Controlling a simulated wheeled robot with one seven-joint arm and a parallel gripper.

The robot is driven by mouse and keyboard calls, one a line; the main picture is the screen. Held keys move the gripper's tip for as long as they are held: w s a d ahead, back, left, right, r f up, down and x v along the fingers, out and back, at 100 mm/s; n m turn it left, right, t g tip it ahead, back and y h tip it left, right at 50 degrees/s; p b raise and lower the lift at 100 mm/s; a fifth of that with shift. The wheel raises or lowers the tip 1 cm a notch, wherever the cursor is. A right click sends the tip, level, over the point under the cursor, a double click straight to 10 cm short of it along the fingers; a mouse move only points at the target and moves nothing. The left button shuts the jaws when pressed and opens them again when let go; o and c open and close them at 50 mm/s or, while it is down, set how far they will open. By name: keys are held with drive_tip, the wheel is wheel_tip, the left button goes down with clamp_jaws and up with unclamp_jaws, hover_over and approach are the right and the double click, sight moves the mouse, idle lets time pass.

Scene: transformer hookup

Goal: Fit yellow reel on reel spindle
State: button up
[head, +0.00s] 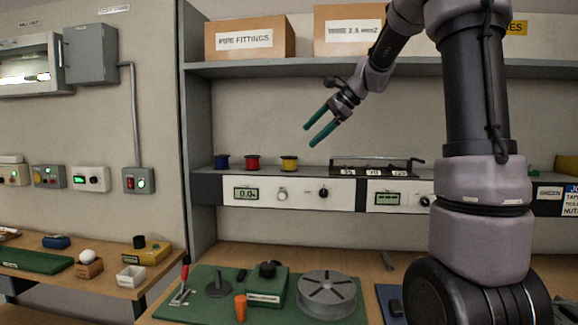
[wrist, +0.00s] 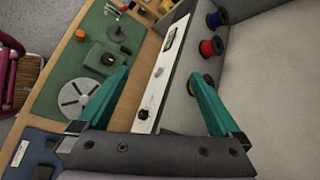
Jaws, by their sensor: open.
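The yellow reel (head: 289,163) stands on the shelf ledge above the instrument panel, at the right end of a row with a red and a blue reel. In the wrist view the yellow reel (wrist: 209,82) shows beside the right finger, partly covered by it. My gripper (head: 310,136) is open and empty, above and slightly right of the yellow reel in the head view; its two green fingers (wrist: 159,74) are spread wide. A dark post on a round base (head: 218,286), which looks like the reel spindle, stands on the green mat; it also shows in the wrist view (wrist: 117,33).
The red reel (head: 252,163) and blue reel (head: 222,161) stand close left of the yellow one. A black rail rack (head: 375,165) is to its right. A green box (head: 267,286), orange cup (head: 240,307) and grey slotted disc (head: 327,293) are on the mat.

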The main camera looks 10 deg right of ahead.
drive_tip(key=w+d+f+m+y, duration=0.1)
drive_tip(key=w+f+m, duration=0.25)
drive_tip(key=w, duration=0.65)
drive_tip(key=m+t+y, duration=0.1)
drive_tip(key=m+y, duration=0.1)
drive_tip(key=m, duration=0.2)
approach(282, 161)
drive_tip(key=shift+w+d+f, duration=0.2)
drive_tip(key=shift+w+d, duration=0.2)
drive_tip(key=shift+w, duration=0.2)
drive_tip(key=shift+w+d+f, duration=0.25)
drive_tip(key=shift+w+d, duration=0.1)
drive_tip(key=shift+w, duration=0.25)
drive_tip(key=shift+m, duration=0.25)
drive_tip(key=x, duration=0.5)
drive_tip(key=shift+w, duration=0.1)
drive_tip(key=x, duration=0.5)
drive_tip(key=shift+a+r, duration=0.15)
drive_tip(key=shift+a, duration=0.3)
clamp_jaws()
